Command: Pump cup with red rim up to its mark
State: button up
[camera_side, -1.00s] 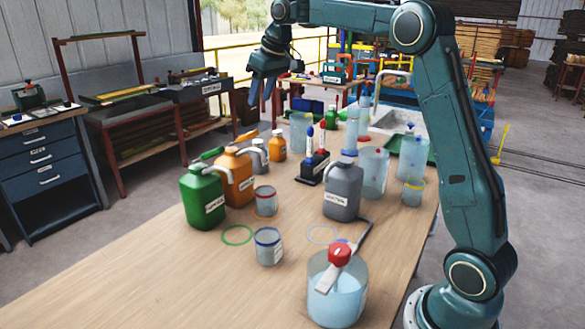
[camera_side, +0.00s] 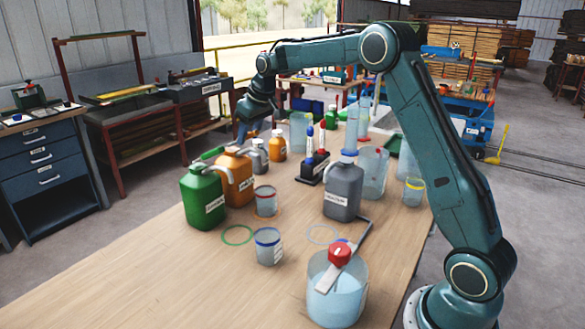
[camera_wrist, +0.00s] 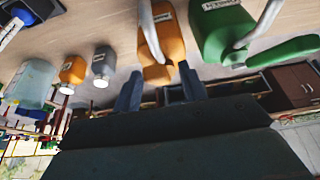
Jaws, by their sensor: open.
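The cup with the red rim (camera_side: 265,201) stands upright on the wooden table, in front of the orange pump bottle. It has a white label; its fill level is too small to tell. My gripper (camera_side: 243,132) is behind and above the orange bottle, fingers downward. In the wrist view its open, empty fingers (camera_wrist: 160,92) are near the orange bottle's top.
A blue-rimmed cup (camera_side: 268,246) and a large beaker with a red-knobbed bar (camera_side: 336,290) stand in front. A grey pump bottle (camera_side: 343,191) stands to the right. Small grey (camera_side: 259,156) and orange bottles (camera_side: 278,146) stand behind. The front left table is clear.

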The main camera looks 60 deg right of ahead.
jog(key=shift+w+f, duration=0.1)
jog(key=shift+f, duration=0.2)
jog(key=shift+c, duration=0.2)
grip_shut()
jog(key=shift+s+f+t, duration=0.3)
jog(key=shift+f+t, duration=0.15)
jog(key=shift+t, duration=0.25)
jog(key=shift+s+f+t, duration=0.25)
jog(key=shift+f+t, duration=0.2)
jog(key=shift+t, duration=0.25)
